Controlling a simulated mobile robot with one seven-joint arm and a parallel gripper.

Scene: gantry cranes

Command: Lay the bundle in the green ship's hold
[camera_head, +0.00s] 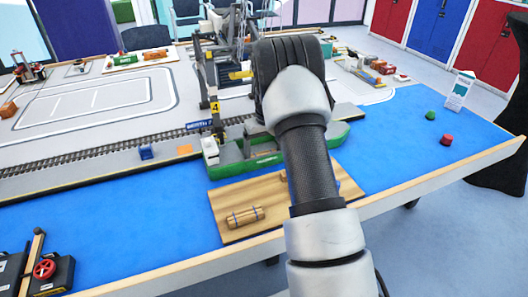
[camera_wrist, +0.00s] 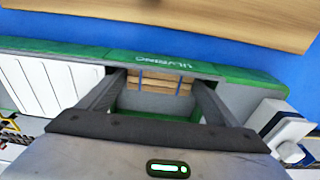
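The green ship (camera_head: 215,150) lies along the quay in the head view, its right part behind my arm. The wrist view looks down on its green hull side (camera_wrist: 120,57) and open hold. A wooden bundle with blue bands (camera_wrist: 160,82) is at the hold's far side, between the fingers of my gripper (camera_wrist: 158,86). The fingers stand apart at the bundle's two ends; I cannot tell whether they press on it or whether it rests on the hold floor. Another banded bundle (camera_head: 245,216) lies on the wooden board (camera_head: 228,196). My arm hides my gripper in the head view.
White ribbed hatch covers (camera_wrist: 40,80) are left of the hold, and a white-and-blue block (camera_wrist: 278,124) is right. A yellow-marked crane (camera_head: 214,106) stands behind the ship. A green buoy (camera_head: 430,115) and red buoy (camera_head: 446,139) sit on the open blue surface at right.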

